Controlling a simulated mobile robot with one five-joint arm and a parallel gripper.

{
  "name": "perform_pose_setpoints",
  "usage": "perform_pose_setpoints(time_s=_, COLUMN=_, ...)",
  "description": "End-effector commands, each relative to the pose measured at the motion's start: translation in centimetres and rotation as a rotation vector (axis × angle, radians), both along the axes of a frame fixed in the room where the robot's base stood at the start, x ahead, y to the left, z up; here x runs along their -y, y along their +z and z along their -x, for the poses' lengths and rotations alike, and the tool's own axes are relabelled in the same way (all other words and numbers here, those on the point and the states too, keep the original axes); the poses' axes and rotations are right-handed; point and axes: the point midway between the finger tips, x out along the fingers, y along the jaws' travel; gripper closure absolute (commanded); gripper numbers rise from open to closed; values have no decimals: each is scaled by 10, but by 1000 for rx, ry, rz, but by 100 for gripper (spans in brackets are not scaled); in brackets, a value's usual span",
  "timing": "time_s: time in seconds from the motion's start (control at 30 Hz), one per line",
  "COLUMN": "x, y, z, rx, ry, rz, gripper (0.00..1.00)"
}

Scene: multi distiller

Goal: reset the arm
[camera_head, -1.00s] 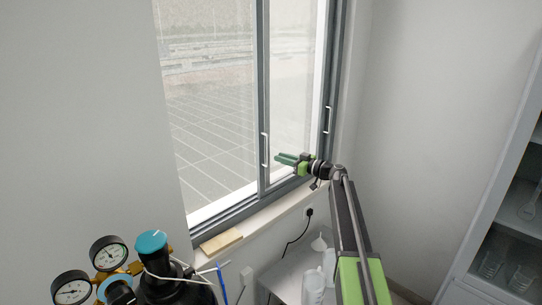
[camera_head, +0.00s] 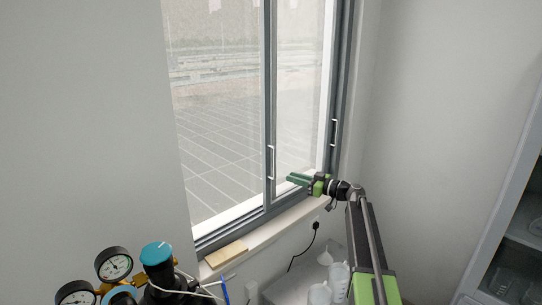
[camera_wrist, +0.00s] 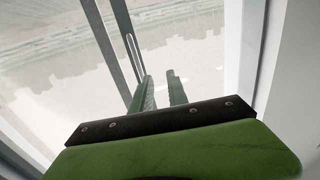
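My gripper (camera_head: 298,180) is at the end of my raised arm, in front of the right pane of the window (camera_head: 230,110) in the head view. Its green fingers point left. In the wrist view my gripper (camera_wrist: 162,88) shows its two green fingers with a gap between them and nothing held. Behind them are the window frame and a white window handle (camera_wrist: 134,56). I cannot tell how far the fingertips are from the glass.
Gas cylinders with gauges (camera_head: 114,265) and a blue-topped valve (camera_head: 156,255) stand at lower left. A wooden block (camera_head: 226,254) lies on the sill. A small table (camera_head: 290,290) holds white vessels (camera_head: 322,293). A glass-fronted cabinet (camera_head: 515,250) stands at right.

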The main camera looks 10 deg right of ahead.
Motion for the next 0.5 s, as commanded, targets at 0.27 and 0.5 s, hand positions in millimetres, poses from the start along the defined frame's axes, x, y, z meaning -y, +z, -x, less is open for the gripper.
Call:
perform_pose_setpoints(time_s=0.27, x=-155, y=-76, z=97, rx=-166, ry=196, rz=257, gripper=80)
perform_pose_setpoints(time_s=0.5, x=-192, y=-177, z=227, rx=-622, ry=207, rz=558, gripper=80)
